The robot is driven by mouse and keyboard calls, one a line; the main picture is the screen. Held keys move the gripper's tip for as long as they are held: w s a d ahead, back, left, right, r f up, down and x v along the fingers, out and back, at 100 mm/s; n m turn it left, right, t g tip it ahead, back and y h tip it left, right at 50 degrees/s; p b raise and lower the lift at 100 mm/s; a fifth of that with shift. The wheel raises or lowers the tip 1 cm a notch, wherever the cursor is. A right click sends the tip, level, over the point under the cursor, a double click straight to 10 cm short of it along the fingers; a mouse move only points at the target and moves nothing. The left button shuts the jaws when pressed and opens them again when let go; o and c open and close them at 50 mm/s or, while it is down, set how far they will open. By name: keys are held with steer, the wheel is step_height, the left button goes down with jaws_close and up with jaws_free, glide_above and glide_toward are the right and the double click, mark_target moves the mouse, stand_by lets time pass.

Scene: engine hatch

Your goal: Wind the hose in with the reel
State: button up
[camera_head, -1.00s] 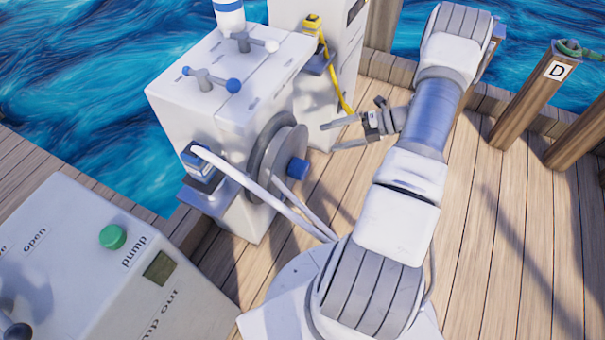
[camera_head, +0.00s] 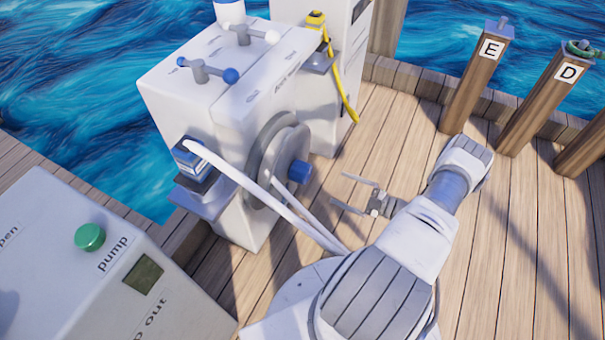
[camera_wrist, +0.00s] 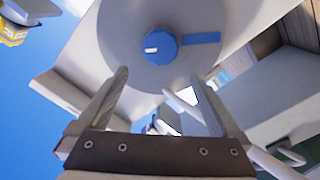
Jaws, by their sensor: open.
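The reel (camera_head: 279,160) is a grey disc on the side of the white cabinet, with a blue knob (camera_head: 300,172) standing out from its face. The white hose (camera_head: 262,193) runs from a blue-and-white holder (camera_head: 192,162) past the reel and down behind my arm, where its end is hidden. My gripper (camera_head: 338,193) is open and empty, to the right of the reel and a little lower than the knob in the picture. In the wrist view, the blue knob (camera_wrist: 161,46) and the reel face (camera_wrist: 125,38) show beyond my open fingers (camera_wrist: 160,80), apart from them.
The white cabinet (camera_head: 200,105) has blue and white handles on top. A yellow-cabled plug (camera_head: 316,20) sits behind it. A pump box with a green button (camera_head: 90,237) stands at front left. Posts E (camera_head: 478,80) and D (camera_head: 545,100) line the right edge.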

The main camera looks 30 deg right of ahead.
mark_target(308, 176)
steer(key=b+x, duration=0.2)
steer(key=x, duration=1.2)
steer(key=shift+w+a, duration=0.15)
steer(key=shift+a, duration=0.05)
steer(key=c, duration=1.1)
steer(key=shift+n, duration=0.3)
